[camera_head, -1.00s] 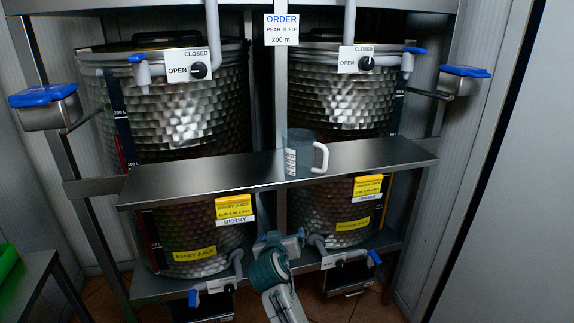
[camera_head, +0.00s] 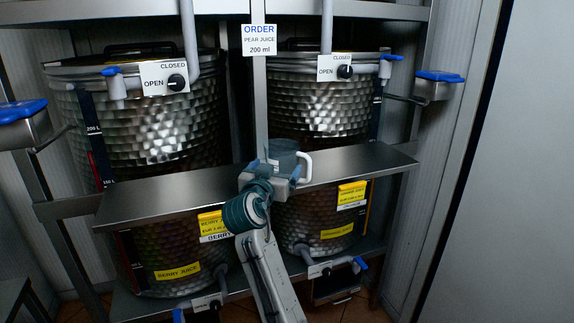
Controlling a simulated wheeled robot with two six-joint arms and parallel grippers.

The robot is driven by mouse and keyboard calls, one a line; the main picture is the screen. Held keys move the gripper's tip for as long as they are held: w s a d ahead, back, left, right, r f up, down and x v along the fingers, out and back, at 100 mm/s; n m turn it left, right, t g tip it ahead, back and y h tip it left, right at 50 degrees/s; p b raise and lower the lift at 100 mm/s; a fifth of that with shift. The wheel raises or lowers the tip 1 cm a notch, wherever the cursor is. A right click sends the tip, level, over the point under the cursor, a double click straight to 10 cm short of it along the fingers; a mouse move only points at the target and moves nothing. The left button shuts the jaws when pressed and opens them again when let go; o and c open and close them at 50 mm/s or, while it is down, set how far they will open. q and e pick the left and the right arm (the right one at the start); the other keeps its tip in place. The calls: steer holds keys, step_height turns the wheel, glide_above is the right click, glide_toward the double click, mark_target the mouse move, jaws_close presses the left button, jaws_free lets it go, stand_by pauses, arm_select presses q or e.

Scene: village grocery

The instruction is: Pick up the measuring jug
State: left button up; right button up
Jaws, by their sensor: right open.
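The measuring jug (camera_head: 284,147) is a translucent grey-blue cup with a pale handle on its right side. It stands upright on the steel shelf (camera_head: 165,196) in front of the two tanks. My right gripper (camera_head: 271,169) is open and directly in front of the jug, covering its lower part. The jug's handle shows to the right of the gripper. I cannot tell whether the fingers touch the jug or lie on either side of it. My left gripper is not in view.
Two dimpled steel tanks (camera_head: 150,125) (camera_head: 318,108) stand behind the shelf, with taps and open/closed dials. An order sign (camera_head: 260,40) reads pear juice, 200 ml. Blue-lidded steel boxes (camera_head: 22,125) (camera_head: 438,85) are at both sides. The shelf is clear on both sides of the jug.

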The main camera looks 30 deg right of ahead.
steer(key=shift+w+d, duration=0.25)
steer(key=shift+d, duration=0.15)
steer(key=shift+w+d+r+p, duration=0.15)
steer(key=shift+w+d+p, duration=0.25)
steer(key=shift+p, duration=0.15)
steer(key=x, duration=0.1)
steer(key=p+x, duration=0.2)
steer(key=shift+w+d+f, duration=0.1)
steer(key=shift+w+f, duration=0.1)
steer(key=shift+f, duration=0.05)
steer(key=shift+w+d+f, duration=0.15)
steer(key=shift+w+d, duration=0.1)
steer(key=shift+d, duration=0.1)
steer(key=shift+a, duration=0.1)
steer(key=c, duration=0.7)
steer(key=shift+c, duration=0.5)
